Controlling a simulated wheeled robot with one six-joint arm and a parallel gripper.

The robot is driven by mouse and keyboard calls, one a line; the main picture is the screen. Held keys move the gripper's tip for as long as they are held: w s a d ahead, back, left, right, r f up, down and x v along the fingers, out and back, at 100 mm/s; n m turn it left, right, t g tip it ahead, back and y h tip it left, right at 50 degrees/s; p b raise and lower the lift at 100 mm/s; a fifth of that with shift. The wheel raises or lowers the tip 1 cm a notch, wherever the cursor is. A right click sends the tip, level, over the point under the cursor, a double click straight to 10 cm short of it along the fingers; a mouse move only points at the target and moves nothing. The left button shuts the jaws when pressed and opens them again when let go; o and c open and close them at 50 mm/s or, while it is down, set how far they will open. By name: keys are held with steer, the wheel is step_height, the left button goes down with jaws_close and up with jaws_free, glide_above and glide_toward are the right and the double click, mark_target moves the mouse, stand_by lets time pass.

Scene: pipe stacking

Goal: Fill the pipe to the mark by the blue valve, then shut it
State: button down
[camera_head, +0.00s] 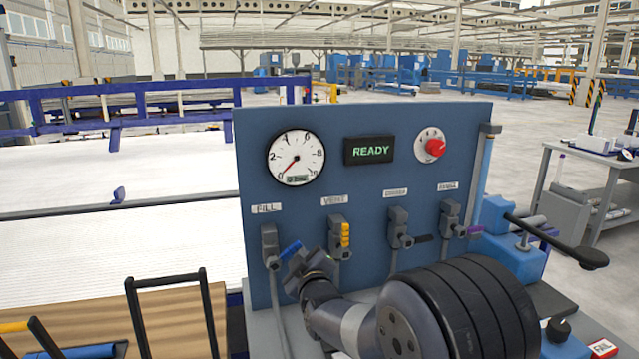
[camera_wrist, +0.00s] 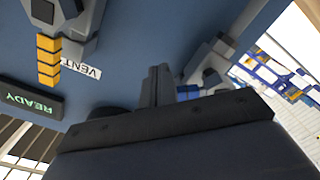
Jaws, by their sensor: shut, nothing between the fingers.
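The blue valve handle (camera_head: 290,250) sits on the grey FILL valve (camera_head: 268,237) at the left of the blue panel (camera_head: 365,112). It points up and to the right. My gripper (camera_head: 303,266) is shut and empty, just right of and below the handle; I cannot tell whether they touch. In the wrist view my closed fingers (camera_wrist: 157,88) point at the panel, with part of the blue handle (camera_wrist: 188,92) beside them. The round gauge (camera_head: 297,157) has its red needle near 0. I cannot make out a mark on it.
Black-handled (camera_head: 423,238) and purple-handled (camera_head: 468,231) valves follow. A green READY display (camera_head: 370,150) and red knob (camera_head: 435,148) sit above. My arm covers the panel's lower middle.

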mark_target(293, 247)
steer(key=shift+a+r, duration=0.2)
steer(key=shift+r, duration=0.3)
steer(key=shift+a+r, duration=0.1)
stand_by(0.3)
steer(key=shift+s+a+r, duration=0.1)
steer(key=shift+a+r, duration=0.05)
steer(key=shift+r, duration=0.2)
steer(key=shift+a+r, duration=0.2)
steer(key=shift+r, duration=0.05)
steer(key=shift+s+a+r, duration=0.1)
steer(key=shift+a+r, duration=0.15)
stand_by(0.3)
